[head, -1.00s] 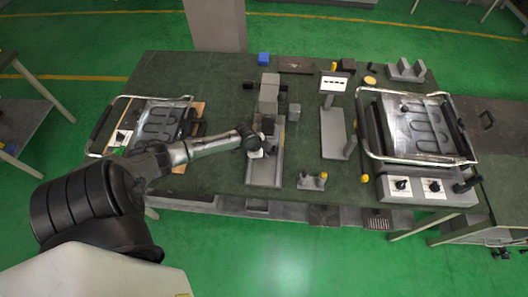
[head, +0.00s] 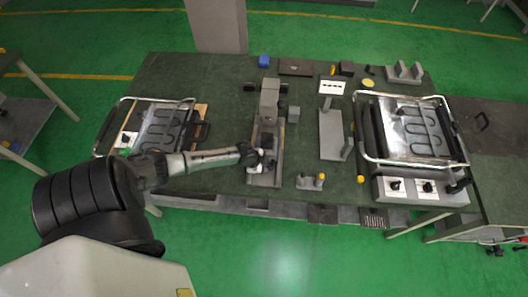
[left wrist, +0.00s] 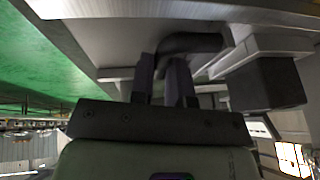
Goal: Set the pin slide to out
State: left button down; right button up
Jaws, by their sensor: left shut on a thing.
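A slide fixture with a long grey base (head: 256,180) stands upright to the camera near the middle of the bench, with a grey block tower at its far end. I take it for the pin slide, but no label is readable. My left gripper (head: 262,160) is over the front half of this base. In the left wrist view my left gripper (left wrist: 163,68) is shut on a dark curved handle (left wrist: 195,42), in front of a pale grey surface. The pin itself is hidden or too small to tell. My right gripper is not in view.
A grey post stand with a white sign (head: 332,86) is to the right of the fixture. A large framed heater unit (head: 410,125) is at the right, a smaller one (head: 160,125) at the left.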

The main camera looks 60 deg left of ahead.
pick_arm(q)
jog(key=s+d+p, duration=0.1)
jog(key=s+d, duration=0.1)
jog(key=d, duration=0.1)
jog(key=s+d+p, duration=0.1)
jog(key=shift+d+r+p, duration=0.15)
jog(key=shift+d+p, duration=0.05)
jog(key=shift+p, duration=0.15)
jog(key=shift+s+d, duration=0.3)
jog(key=shift+d, duration=0.2)
jog(key=shift+f, duration=0.2)
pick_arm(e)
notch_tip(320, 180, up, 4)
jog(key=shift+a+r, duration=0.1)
pick_arm(q)
jog(key=c, duration=1.1)
grip_release()
